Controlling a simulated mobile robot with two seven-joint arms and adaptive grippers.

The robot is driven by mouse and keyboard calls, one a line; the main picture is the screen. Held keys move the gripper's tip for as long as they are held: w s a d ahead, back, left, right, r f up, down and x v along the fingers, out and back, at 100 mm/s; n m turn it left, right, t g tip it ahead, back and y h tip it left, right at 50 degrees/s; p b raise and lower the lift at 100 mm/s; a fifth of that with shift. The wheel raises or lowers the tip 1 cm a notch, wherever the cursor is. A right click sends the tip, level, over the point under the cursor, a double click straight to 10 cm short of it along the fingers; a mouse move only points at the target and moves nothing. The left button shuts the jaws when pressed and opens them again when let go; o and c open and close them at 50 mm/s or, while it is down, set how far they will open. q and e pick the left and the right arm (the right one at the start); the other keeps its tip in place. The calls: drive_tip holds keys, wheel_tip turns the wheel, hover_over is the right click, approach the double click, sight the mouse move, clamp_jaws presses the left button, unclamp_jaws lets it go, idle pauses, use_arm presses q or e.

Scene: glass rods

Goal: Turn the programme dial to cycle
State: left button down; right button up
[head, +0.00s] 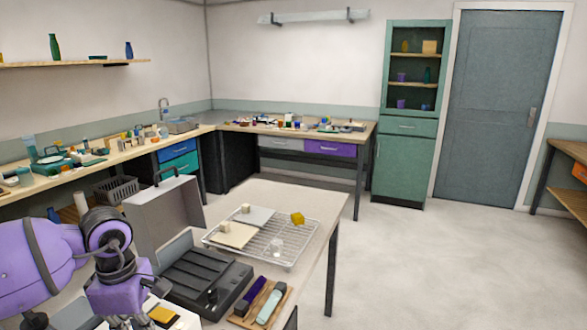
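A dark machine (197,268) with a ridged top stands on the near table, with a grey lid-like panel (160,218) upright behind it. A small black knob (212,296) stands up near its front edge; it may be the programme dial, but its markings and setting are too small to read. My purple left arm comes in from the left. Its gripper (130,322) is at the bottom edge, left of the knob and apart from it. The gripper is mostly cut off, so its fingers cannot be judged. My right gripper is not in view.
The table's right side has bare room.

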use_arm(q)
drive_tip(key=shift+a, duration=0.1)
idle(0.5)
drive_tip(key=shift+s, duration=0.4)
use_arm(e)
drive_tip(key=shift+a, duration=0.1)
use_arm(q)
drive_tip(key=shift+s+f, duration=0.1)
drive_tip(key=shift+s, duration=0.4)
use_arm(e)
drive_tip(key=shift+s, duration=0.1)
use_arm(q)
drive_tip(key=shift+d, duration=0.2)
drive_tip(key=shift+s+d, duration=0.1)
drive_tip(key=shift+d, duration=0.2)
wheel_tip(320, 180, up, 6)
drive_tip(key=p, duration=0.1)
drive_tip(key=shift+p, duration=0.4)
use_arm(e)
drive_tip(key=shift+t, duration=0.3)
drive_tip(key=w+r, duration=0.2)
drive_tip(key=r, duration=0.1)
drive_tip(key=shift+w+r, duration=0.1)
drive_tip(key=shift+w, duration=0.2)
